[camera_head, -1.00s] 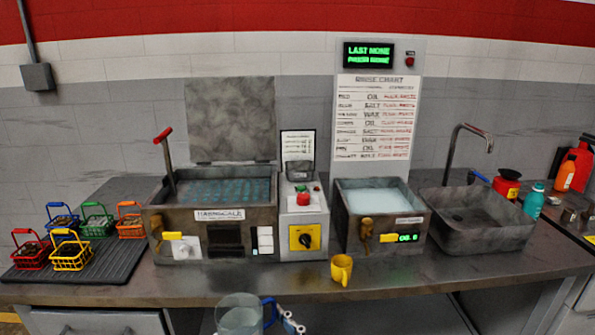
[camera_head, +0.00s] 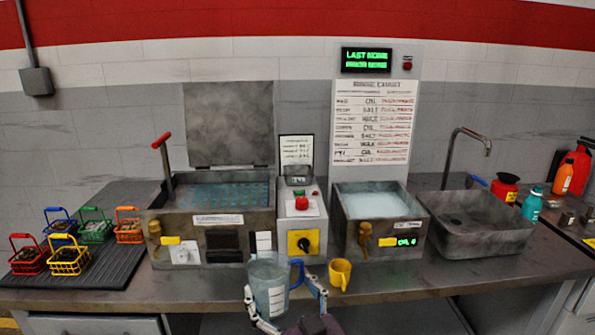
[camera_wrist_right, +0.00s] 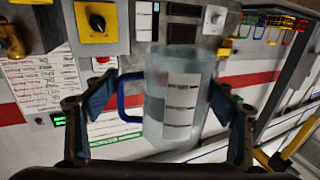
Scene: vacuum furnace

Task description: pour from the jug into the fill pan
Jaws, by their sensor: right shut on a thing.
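The clear jug (camera_head: 268,287) with a blue handle and a white label is upright at the counter's front edge. My right gripper (camera_head: 284,300) is shut around it, one finger on each side. In the right wrist view the jug (camera_wrist_right: 172,112) sits between the fingers of my right gripper (camera_wrist_right: 165,105), and its contents look pale and watery. A small dark pan (camera_head: 298,172) on top of the control box between the two tanks may be the fill pan; I cannot tell for sure. The jug is in front of and below it. My left gripper is out of view.
A yellow mug (camera_head: 340,273) stands close to the jug's right. Behind are the left tank (camera_head: 210,222) with its lid raised, the control box (camera_head: 303,237) and the right tank (camera_head: 380,232). A sink (camera_head: 480,235) is at right, coloured baskets on a black mat (camera_head: 85,270) at left.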

